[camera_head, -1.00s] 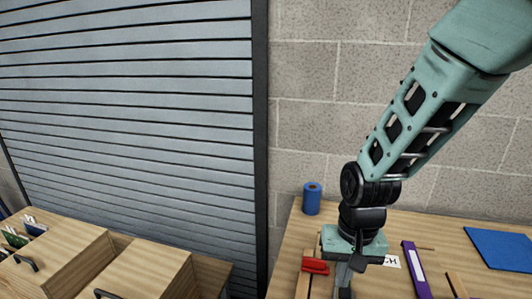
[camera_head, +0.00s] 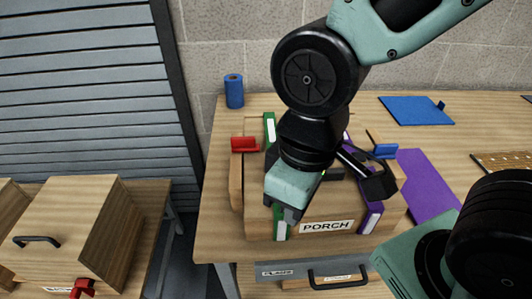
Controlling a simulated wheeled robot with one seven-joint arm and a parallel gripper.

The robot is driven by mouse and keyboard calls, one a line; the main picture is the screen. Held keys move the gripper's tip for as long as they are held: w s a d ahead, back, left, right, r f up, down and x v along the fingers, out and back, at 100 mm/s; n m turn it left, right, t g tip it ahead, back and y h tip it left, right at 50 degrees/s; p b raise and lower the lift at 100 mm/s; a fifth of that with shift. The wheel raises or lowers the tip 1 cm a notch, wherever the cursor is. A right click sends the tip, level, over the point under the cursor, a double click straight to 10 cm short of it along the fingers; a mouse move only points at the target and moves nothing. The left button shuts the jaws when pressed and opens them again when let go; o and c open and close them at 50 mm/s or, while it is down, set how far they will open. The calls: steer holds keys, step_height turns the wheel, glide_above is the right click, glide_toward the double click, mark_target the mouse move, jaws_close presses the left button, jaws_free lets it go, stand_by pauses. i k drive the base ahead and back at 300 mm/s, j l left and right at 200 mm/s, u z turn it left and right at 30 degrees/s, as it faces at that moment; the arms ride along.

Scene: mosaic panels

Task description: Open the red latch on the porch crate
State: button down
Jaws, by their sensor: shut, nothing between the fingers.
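The porch crate (camera_head: 258,222) is a light wooden box on the table, with a white PORCH label (camera_head: 327,226) on its front. The red latch (camera_head: 245,144) shows at the crate's back left, its bar lying level; I cannot tell if it is open. My gripper (camera_head: 290,214) points down over the front left of the crate, in front of and right of the red latch, apart from it. It is shut and empty. My wrist and hand hide much of the crate's middle.
Green (camera_head: 270,128) and purple (camera_head: 370,217) strips run along the crate. A blue latch (camera_head: 385,150) is at its right. A blue roll (camera_head: 234,91), blue sheet (camera_head: 415,110) and purple panel (camera_head: 426,185) lie around. Another wooden box (camera_head: 75,235) stands lower left, with a red part (camera_head: 82,288).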

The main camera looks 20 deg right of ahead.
mark_target(238, 144)
steer(key=i+j, duration=0.1)
steer(key=j, duration=1.2)
steer(key=i+z, duration=0.05)
steer(key=i, duration=0.05)
